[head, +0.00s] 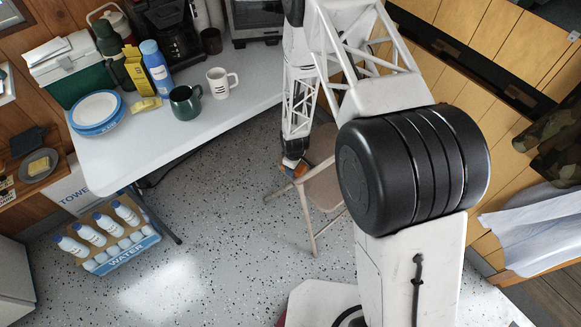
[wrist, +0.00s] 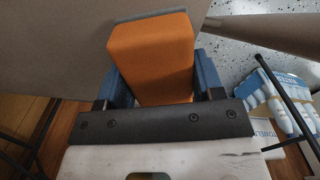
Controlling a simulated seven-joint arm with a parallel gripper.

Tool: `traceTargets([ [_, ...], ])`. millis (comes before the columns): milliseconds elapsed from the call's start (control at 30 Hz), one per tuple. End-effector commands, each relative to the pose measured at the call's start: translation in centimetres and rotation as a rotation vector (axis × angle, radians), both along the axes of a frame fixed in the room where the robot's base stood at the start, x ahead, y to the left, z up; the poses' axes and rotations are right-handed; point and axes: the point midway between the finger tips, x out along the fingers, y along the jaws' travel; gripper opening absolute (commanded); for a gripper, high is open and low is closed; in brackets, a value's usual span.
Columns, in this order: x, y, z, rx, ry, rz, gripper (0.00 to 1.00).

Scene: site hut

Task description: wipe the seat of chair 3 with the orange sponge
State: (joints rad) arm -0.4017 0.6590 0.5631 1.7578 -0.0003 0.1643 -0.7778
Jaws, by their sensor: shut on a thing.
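My gripper (wrist: 152,85) is shut on the orange sponge (wrist: 152,50), with one blue finger on each side of it. The sponge has a thin grey layer along its far edge. In the head view my gripper (head: 294,167) is at the left part of a beige folding chair (head: 320,185), and a bit of orange shows there. The chair's seat (wrist: 55,45) fills the upper left of the wrist view, close by the sponge. I cannot tell whether the sponge touches it. My arm hides part of the chair, and no number shows on it.
A white table (head: 140,160) with mugs, plates and bottles stands left of the chair. A crate of water bottles (head: 110,240) is on the speckled floor. Wooden lockers (head: 480,40) and a white cloth (head: 535,230) are at the right.

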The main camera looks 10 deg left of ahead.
Motion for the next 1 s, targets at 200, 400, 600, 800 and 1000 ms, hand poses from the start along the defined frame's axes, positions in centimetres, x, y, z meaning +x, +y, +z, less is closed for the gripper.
traceTargets([
  [200, 1.1, -0.9, 0.1, 0.001, -0.002, 0.0, 0.39],
  [400, 1.3, -1.0, 0.1, 0.001, -0.003, 0.002, 0.39],
  [600, 0.5, -0.2, -0.1, 0.001, -0.003, 0.001, 0.39],
  [800, -0.5, 0.6, -0.1, 0.001, -0.003, 0.002, 0.39],
  [1000, -1.4, 1.5, 0.5, 0.002, -0.004, 0.0, 0.39],
])
